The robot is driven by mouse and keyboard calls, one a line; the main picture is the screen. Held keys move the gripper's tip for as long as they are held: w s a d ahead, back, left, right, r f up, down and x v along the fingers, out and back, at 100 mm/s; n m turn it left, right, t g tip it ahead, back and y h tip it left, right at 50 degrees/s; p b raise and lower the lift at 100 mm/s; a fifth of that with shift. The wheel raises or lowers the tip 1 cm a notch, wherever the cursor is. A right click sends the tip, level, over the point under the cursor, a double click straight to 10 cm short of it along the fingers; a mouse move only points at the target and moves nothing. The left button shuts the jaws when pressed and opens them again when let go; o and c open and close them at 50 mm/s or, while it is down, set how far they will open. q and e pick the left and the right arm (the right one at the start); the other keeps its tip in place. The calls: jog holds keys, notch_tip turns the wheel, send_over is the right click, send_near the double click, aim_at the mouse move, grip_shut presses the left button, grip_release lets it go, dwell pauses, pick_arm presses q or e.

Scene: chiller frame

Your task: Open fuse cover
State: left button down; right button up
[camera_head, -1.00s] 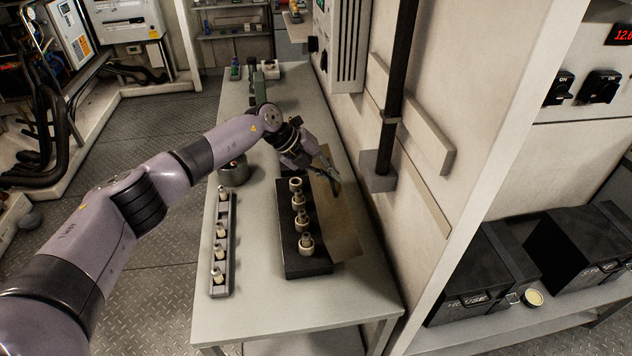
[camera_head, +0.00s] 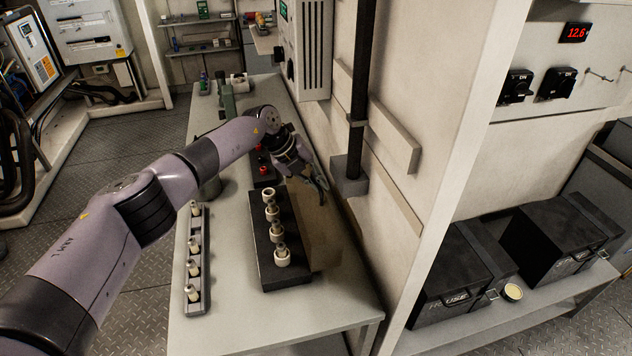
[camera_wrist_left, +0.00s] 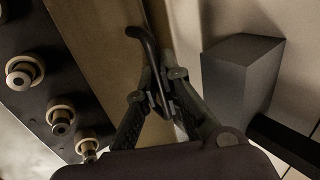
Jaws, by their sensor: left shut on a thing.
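The fuse box is a black base (camera_head: 264,262) on the table, with several pale fuses (camera_head: 277,231) standing in a row. Its tan fuse cover (camera_head: 322,235) stands swung away to the right, leaving the fuses uncovered. The cover also shows in the left wrist view (camera_wrist_left: 92,28) beside the fuses. My left gripper (camera_head: 322,190) is at the cover's far right edge. In the left wrist view my left gripper (camera_wrist_left: 160,100) is shut on the cover's dark bent handle (camera_wrist_left: 147,45). My right gripper is in neither view.
A grey rail (camera_head: 206,272) with several fuses lies left of the box. A dark post with a grey block (camera_head: 349,178) stands on the wall close right of the cover; the block is near my gripper in the wrist view (camera_wrist_left: 235,80). The table's front (camera_head: 260,330) is clear.

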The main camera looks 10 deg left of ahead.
pick_arm(q)
jog(key=c, duration=2)
grip_release()
jog(key=v, duration=1.2)
jog(key=shift+c, duration=0.4)
